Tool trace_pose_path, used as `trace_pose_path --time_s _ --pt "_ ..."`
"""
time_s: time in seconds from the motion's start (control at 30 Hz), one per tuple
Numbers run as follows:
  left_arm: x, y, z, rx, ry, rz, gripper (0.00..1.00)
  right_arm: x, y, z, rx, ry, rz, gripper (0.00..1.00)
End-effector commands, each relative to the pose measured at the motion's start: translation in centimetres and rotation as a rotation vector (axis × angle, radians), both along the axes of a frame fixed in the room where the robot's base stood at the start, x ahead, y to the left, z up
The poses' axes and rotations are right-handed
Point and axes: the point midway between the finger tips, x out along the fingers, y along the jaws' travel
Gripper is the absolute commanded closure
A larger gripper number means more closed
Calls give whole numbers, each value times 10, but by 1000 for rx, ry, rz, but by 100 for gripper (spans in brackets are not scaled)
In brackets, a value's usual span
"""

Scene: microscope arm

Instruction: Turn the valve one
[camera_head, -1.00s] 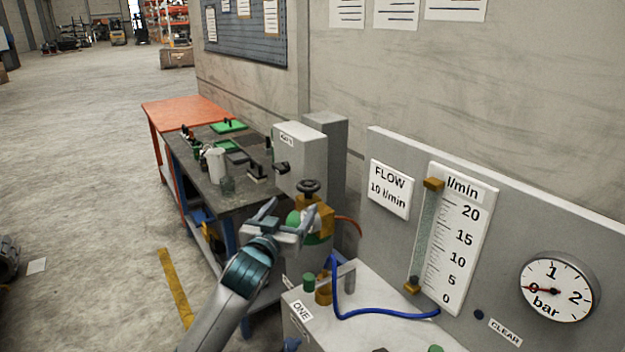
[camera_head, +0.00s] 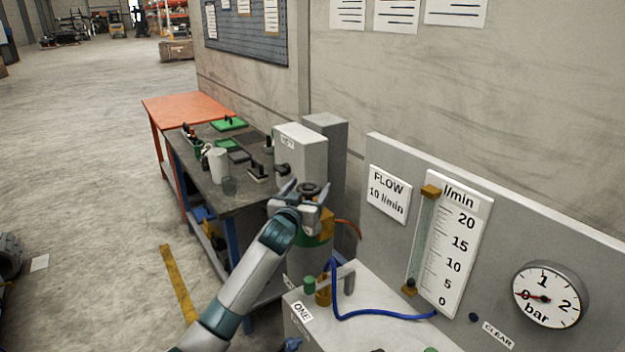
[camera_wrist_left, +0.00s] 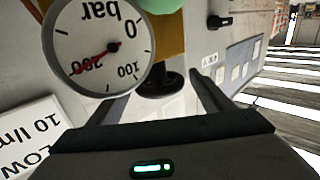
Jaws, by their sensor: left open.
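A black handwheel (camera_head: 310,189) sits on a brass valve body (camera_head: 327,222) above a cylinder with a green band. My left gripper (camera_head: 307,193) is open around this handwheel, one finger on each side. In the left wrist view the black handwheel (camera_wrist_left: 163,84) shows between the two fingers (camera_wrist_left: 155,92); I cannot tell whether they touch it. A pressure gauge (camera_wrist_left: 98,45) stands close to the fingers there. A label reading ONE (camera_head: 302,311) is on a grey box with a green-capped brass fitting (camera_head: 310,285) on top. My right gripper is not in view.
A panel at the right holds a flow meter (camera_head: 455,240), a FLOW 10 l/min card (camera_head: 389,193) and a bar gauge (camera_head: 547,296) with its needle near 0. A blue hose (camera_head: 385,315) runs over the box. A cluttered workbench (camera_head: 235,193) stands behind.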

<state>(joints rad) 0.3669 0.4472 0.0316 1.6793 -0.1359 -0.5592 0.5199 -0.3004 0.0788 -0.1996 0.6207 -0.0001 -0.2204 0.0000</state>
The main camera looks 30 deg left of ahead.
Motion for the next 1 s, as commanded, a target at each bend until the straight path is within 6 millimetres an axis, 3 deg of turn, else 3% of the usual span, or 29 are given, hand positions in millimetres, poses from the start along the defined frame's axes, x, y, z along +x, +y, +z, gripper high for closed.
trace_pose_path --time_s 0.3,0.73,0.9,1.0 --pt "30 8 1 1 0 0 26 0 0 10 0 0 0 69" --pt "35 10 0 0 0 0 26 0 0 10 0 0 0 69" --pt "35 10 0 0 0 0 67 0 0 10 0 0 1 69" --pt "34 10 0 0 0 0 68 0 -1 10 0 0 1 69"
